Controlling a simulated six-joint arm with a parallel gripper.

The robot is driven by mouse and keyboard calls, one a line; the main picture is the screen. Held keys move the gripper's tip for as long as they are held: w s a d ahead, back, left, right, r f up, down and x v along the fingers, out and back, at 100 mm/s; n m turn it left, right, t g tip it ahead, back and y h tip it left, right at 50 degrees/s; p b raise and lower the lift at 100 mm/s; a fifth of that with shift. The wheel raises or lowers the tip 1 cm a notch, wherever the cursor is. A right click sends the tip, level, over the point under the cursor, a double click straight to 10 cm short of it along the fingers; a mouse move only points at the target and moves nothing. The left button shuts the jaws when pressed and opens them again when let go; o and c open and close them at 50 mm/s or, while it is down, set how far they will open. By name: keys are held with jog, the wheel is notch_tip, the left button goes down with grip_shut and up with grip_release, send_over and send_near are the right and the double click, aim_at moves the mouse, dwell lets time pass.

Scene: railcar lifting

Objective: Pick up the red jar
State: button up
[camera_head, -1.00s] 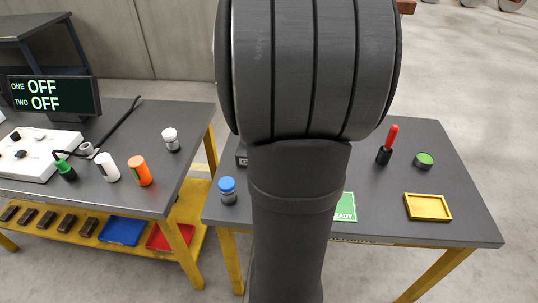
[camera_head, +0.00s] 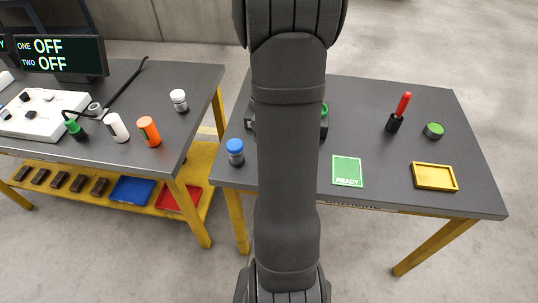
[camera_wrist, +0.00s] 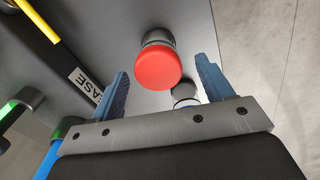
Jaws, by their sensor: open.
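In the wrist view the red jar (camera_wrist: 158,66) shows its round red lid, with a grey body partly visible behind it. My gripper (camera_wrist: 161,68) is open. Its two blue fingers stand left and right of the lid in the picture, with gaps on both sides. I cannot tell how far the fingertips are from the jar in depth. In the head view my arm covers the middle of the right table, and neither the red jar nor my gripper shows there.
On the right table are a blue-lidded jar (camera_head: 235,152), green READY card (camera_head: 347,171), yellow tray (camera_head: 434,177), red-handled tool (camera_head: 399,113) and green-topped puck (camera_head: 433,130). The left table carries several bottles.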

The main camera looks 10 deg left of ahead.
jog(key=shift+w+d+f, duration=0.1)
jog(key=shift+d+f, duration=0.05)
jog(key=shift+f, duration=2.45)
jog(key=c, duration=1.1)
